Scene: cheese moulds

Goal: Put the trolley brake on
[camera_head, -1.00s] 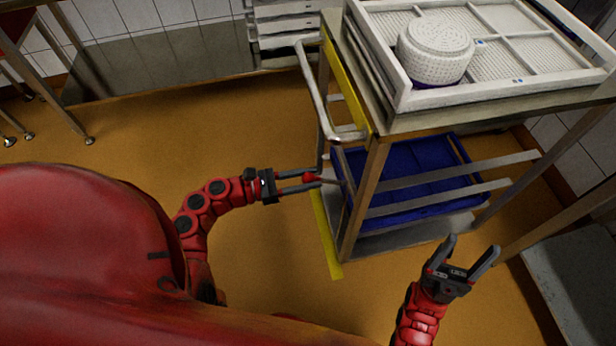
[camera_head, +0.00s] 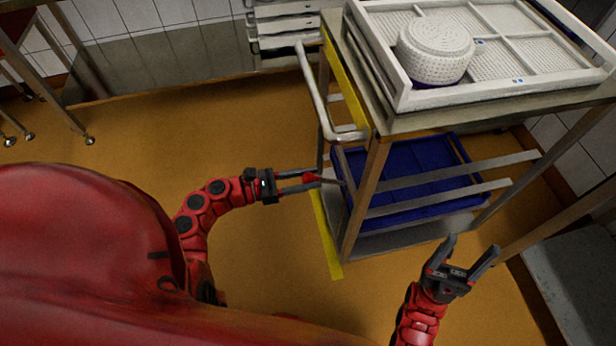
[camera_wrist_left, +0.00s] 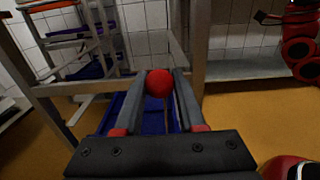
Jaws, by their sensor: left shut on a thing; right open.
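The trolley (camera_head: 377,190) stands right of centre in the head view, with a metal frame and a push handle (camera_head: 314,95) on its left end. A brake lever with a red knob (camera_head: 311,178) sticks out at that end, below the handle. My left gripper (camera_head: 316,180) is shut on the red knob. In the left wrist view the round red knob (camera_wrist_left: 159,83) sits between the fingertips (camera_wrist_left: 160,88), with a thin rod running from it. My right gripper (camera_head: 471,253) is open and empty, in front of the trolley's lower right part.
A white tray (camera_head: 440,100) with a white perforated mould (camera_head: 434,50) lies on the trolley top. A blue crate (camera_head: 405,213) is on the lower shelf. A yellow strip (camera_head: 326,240) lies beside the trolley's left legs. The orange floor to the left is clear.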

